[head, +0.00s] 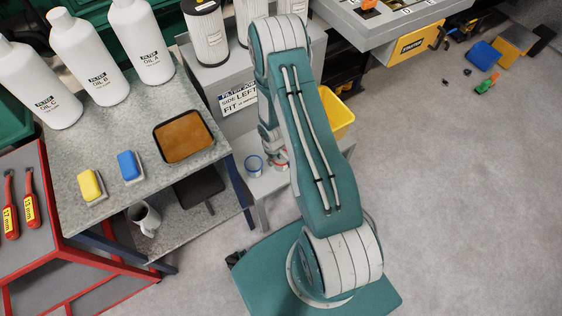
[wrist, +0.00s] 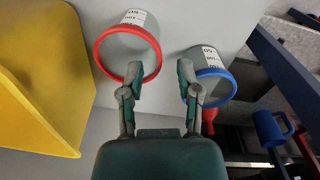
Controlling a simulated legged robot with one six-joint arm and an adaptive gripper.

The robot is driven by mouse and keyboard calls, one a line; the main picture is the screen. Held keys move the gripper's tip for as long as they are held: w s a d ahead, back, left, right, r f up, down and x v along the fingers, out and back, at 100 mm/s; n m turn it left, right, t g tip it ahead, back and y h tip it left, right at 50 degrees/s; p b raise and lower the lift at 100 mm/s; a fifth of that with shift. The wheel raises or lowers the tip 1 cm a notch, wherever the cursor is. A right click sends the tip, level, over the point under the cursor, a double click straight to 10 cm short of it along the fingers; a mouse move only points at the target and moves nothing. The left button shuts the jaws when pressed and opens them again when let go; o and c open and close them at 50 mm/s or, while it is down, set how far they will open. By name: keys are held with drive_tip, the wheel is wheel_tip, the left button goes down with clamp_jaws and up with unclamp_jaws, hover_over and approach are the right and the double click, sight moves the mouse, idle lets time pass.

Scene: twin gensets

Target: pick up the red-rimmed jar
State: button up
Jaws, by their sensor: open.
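The red-rimmed jar (wrist: 128,48) is a grey, clear-looking jar with a white label, standing on a pale grey surface in the wrist view. In the head view its red rim (head: 280,163) shows partly behind my arm. My gripper (wrist: 160,78) is open and empty. Its left finger overlaps the near right part of the red rim in the picture; I cannot tell whether it touches. Its right finger overlaps the left edge of a blue-rimmed jar (wrist: 213,78). The gap between the fingers faces the space between the two jars. In the head view my arm hides most of the gripper.
The blue-rimmed jar stands close right of the red one in the wrist view. A yellow bin (wrist: 45,60) stands on the left. A blue mug-like thing (wrist: 270,128) is at lower right. A workbench (head: 100,140) with bottles and a brown tray (head: 183,140) adjoins the jars' low stand.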

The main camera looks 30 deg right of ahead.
sight(275, 169)
wheel_tip(275, 169, down, 5)
drive_tip(key=shift+w+d+f, duration=0.1)
drive_tip(key=shift+w+d, duration=0.05)
clamp_jaws()
